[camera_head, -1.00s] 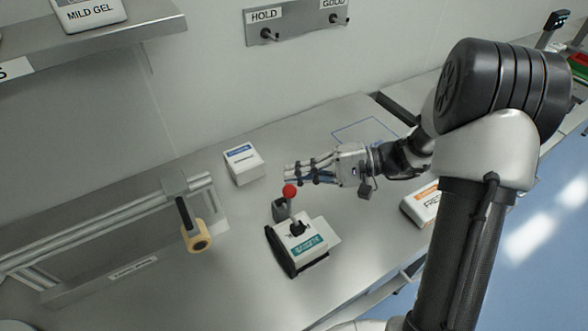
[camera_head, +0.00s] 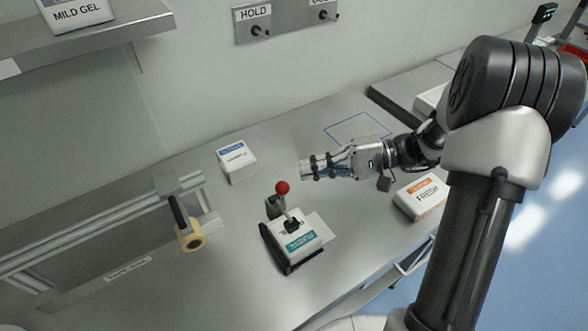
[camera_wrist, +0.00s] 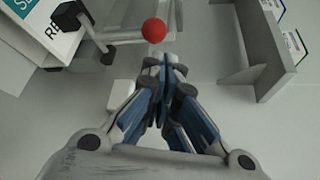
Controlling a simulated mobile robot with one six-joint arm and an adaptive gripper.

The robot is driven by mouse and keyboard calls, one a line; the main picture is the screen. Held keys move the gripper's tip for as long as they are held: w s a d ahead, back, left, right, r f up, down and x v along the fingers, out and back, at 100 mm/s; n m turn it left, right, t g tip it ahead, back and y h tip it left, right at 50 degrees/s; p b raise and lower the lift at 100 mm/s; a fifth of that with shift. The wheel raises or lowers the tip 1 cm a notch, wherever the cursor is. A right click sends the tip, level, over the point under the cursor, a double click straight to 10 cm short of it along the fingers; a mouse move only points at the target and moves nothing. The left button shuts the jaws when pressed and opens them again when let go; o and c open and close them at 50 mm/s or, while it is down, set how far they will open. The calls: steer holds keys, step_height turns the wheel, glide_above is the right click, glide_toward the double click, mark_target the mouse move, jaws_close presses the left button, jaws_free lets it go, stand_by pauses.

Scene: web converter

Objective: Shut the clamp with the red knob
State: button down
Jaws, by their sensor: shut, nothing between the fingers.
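The clamp's red knob (camera_head: 282,187) tops a lever (camera_head: 285,205) that stands up from the clamp's dark base. A white box with a teal label (camera_head: 302,246) sits at the clamp, in front of the lever. My gripper (camera_head: 303,169) is shut and empty, above the bench, behind and to the right of the knob and apart from it in the head view. In the wrist view the red knob (camera_wrist: 154,30) shows just beyond my closed fingertips (camera_wrist: 165,62), with the lever running left from it. I cannot tell the exact gap between fingers and knob.
A white box with a blue label (camera_head: 237,160) stands behind the clamp. A box with an orange label (camera_head: 422,197) is at the right near the bench's front edge. A yellow tape roll (camera_head: 190,240) hangs at the left. The outlined blue square (camera_head: 358,129) is clear.

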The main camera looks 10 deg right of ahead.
steer(key=v, duration=0.7)
steer(key=shift+w, duration=0.2)
steer(key=s+a+r+n+g+h, duration=0.2)
steer(key=s+a+r+g+h, duration=0.15)
steer(key=s+a+h, duration=0.55)
steer(key=s+d+r+n+t+h, duration=0.2)
steer(key=s+t+h, duration=0.4)
steer(key=s, duration=0.5)
steer(key=shift+d+r+n+t+h, duration=0.15)
steer(key=shift+d+n+t+h, duration=0.3)
steer(key=shift+d, duration=0.6)
